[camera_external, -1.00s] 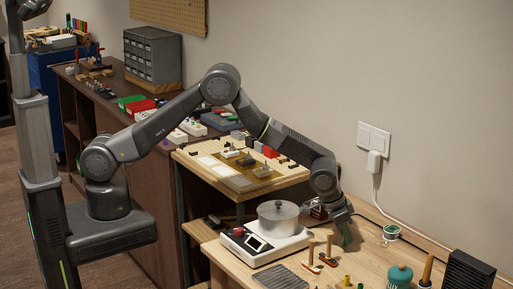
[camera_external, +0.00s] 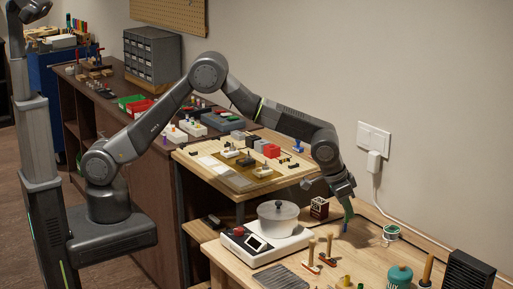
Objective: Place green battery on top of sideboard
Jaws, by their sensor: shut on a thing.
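My gripper (camera_external: 344,191) is at the right, above the light wooden workbench (camera_external: 372,262), and points down. The battery's lower end appears just above the bench top, near the wall. The fingers hide its upper part. The sideboard (camera_external: 150,188) is the long dark brown cabinet along the wall at the left, well away from my gripper.
A white hotplate (camera_external: 262,252) with a lidded metal pot (camera_external: 278,220) stands left of my gripper. A wooden stand (camera_external: 222,203) with small parts lies between bench and sideboard. A grey drawer cabinet (camera_external: 150,58) and several bins crowd the sideboard top. A green spool (camera_external: 391,231) is to the right.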

